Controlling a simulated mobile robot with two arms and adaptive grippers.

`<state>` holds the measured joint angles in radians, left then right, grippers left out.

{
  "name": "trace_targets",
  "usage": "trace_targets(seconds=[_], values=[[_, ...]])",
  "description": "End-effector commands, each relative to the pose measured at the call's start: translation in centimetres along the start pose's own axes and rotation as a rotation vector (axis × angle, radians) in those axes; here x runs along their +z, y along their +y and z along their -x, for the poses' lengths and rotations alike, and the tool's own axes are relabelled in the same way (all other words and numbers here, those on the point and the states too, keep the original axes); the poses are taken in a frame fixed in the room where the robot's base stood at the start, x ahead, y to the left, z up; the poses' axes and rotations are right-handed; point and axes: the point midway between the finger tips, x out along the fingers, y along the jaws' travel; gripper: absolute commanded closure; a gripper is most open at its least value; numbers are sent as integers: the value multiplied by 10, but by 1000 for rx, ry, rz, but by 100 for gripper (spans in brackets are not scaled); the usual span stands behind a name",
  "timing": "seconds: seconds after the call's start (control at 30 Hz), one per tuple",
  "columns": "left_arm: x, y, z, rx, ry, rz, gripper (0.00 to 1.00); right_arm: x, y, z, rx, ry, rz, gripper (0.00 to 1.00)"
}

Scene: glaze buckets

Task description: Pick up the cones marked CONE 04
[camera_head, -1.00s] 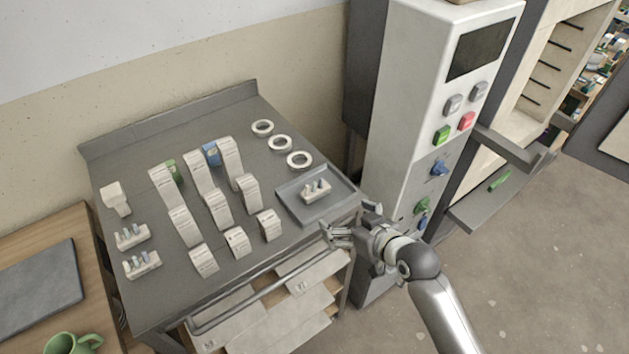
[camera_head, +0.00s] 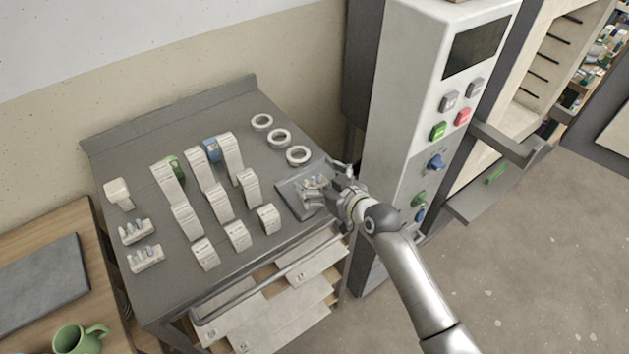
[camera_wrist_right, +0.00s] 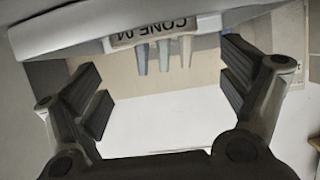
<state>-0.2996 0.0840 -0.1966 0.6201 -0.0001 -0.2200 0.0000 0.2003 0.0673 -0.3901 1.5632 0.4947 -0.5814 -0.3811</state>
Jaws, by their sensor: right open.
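A small pale cone stand (camera_head: 311,183) sits on a grey tray (camera_head: 292,204) at the table's right side. In the right wrist view the stand (camera_wrist_right: 152,33) shows upside down with the label CONE 04. Several thin cones (camera_wrist_right: 164,55) point down from it in that picture, bluish and beige. My right gripper (camera_head: 322,190) is over the tray, beside the stand and partly covering it. In the wrist view my right gripper (camera_wrist_right: 166,88) is open, with the cones at the far end between its fingers, and nothing is gripped. My left gripper is not in view.
Two similar cone stands (camera_head: 136,231) (camera_head: 146,259) stand at the table's left; their labels are unreadable here. Rows of pale boxes (camera_head: 186,220) fill the middle, and white rings (camera_head: 279,138) lie behind the tray. A control cabinet (camera_head: 400,130) rises close on the right.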

Motion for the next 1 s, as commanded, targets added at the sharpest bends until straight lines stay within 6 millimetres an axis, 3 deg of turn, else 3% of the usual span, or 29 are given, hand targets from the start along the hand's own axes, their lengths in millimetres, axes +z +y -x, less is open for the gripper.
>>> trace_targets(seconds=[0.23,0.6,1.0], values=[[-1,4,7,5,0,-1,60,0,0,-25,0,0,0,7],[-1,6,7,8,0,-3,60,1,0,-30,0,-1,1,8],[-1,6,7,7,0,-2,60,1,0,-30,1,0,1,58]])
